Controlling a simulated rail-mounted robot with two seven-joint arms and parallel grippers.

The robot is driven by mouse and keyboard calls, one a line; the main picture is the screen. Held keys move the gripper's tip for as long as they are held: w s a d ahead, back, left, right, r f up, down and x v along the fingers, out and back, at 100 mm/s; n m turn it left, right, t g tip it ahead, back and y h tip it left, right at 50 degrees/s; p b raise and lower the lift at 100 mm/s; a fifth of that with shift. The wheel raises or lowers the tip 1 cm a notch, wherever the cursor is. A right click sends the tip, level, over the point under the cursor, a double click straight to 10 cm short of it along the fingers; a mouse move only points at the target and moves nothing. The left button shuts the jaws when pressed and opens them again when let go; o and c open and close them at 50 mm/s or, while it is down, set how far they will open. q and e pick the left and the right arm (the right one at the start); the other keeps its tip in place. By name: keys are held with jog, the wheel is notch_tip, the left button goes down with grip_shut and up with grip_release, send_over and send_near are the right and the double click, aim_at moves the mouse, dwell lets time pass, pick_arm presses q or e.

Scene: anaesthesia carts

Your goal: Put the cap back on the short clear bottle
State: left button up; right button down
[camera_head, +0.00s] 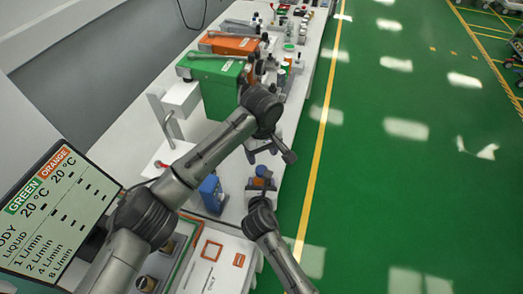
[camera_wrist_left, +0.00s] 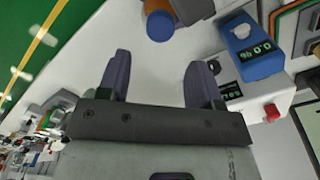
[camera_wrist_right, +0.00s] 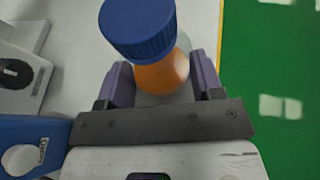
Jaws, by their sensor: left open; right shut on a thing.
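In the right wrist view, a clear bottle (camera_wrist_right: 160,74) with orange contents stands between the fingers of my right gripper (camera_wrist_right: 163,82), which is shut on it. A blue ribbed cap (camera_wrist_right: 140,25) is on top of the bottle; I cannot tell how tightly it sits. In the head view the cap (camera_head: 261,171) shows at my right gripper (camera_head: 262,182). My left gripper (camera_head: 270,153) is just above and beyond it there, open and empty. In the left wrist view the orange bottle (camera_wrist_left: 160,26) lies past the open fingers (camera_wrist_left: 158,78), apart from them.
A blue device with a display (camera_wrist_left: 252,50) stands beside the bottle; it also shows in the head view (camera_head: 211,190). Green (camera_head: 222,90) and orange (camera_head: 232,44) machines stand farther along the white bench. Framed flat items (camera_head: 210,250) lie nearer. Green floor is right of the bench.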

aim_at(262, 169)
pick_arm(q)
jog(key=shift+f, duration=3.95)
jog(key=c, duration=0.9)
jog(key=m, duration=0.5)
jog(key=shift+m, duration=0.3)
jog(key=m, duration=0.4)
jog(key=o, duration=1)
